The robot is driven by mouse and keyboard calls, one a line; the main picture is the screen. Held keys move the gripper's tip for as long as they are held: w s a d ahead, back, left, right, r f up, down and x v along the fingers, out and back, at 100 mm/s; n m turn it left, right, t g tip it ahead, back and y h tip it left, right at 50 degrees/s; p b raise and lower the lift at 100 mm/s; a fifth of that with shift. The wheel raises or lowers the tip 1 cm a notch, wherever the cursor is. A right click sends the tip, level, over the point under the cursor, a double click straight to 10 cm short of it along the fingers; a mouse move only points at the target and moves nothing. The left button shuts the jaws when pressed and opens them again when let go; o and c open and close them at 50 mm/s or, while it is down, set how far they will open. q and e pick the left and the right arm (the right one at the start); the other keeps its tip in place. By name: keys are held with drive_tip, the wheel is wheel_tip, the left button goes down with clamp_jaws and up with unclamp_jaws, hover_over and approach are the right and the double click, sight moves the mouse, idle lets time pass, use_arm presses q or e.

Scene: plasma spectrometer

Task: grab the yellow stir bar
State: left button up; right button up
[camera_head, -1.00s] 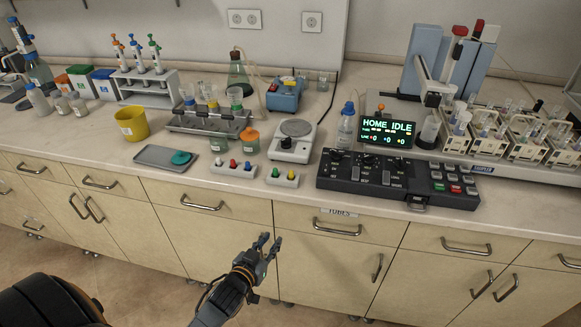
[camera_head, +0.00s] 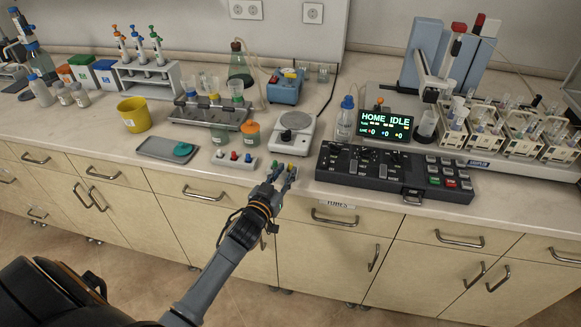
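The small white stir bar holder at the counter's front edge, with a green and a yellow stir bar, is mostly hidden behind my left gripper (camera_head: 285,171). A small yellow spot, likely the yellow stir bar (camera_head: 291,167), shows at the right fingertip. My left gripper comes up from below, with its fingers spread apart at the holder. I cannot tell whether it touches the bar. My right gripper is not in view.
A second white holder (camera_head: 234,160) with white, red and blue bars stands just left. A hot plate stirrer (camera_head: 295,133) stands behind, and a black control panel (camera_head: 390,172) is close on the right. A grey tray (camera_head: 160,147) lies farther left.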

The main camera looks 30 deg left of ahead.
sight(289, 166)
use_arm(q)
drive_tip(key=w, duration=0.4)
drive_tip(key=shift+w+a+f+p, duration=0.25)
drive_tip(key=shift+w+f+p, duration=0.05)
drive_tip(key=shift+w+p, duration=0.1)
drive_tip(key=shift+s, duration=0.1)
clamp_jaws()
drive_tip(key=shift+r, duration=0.1)
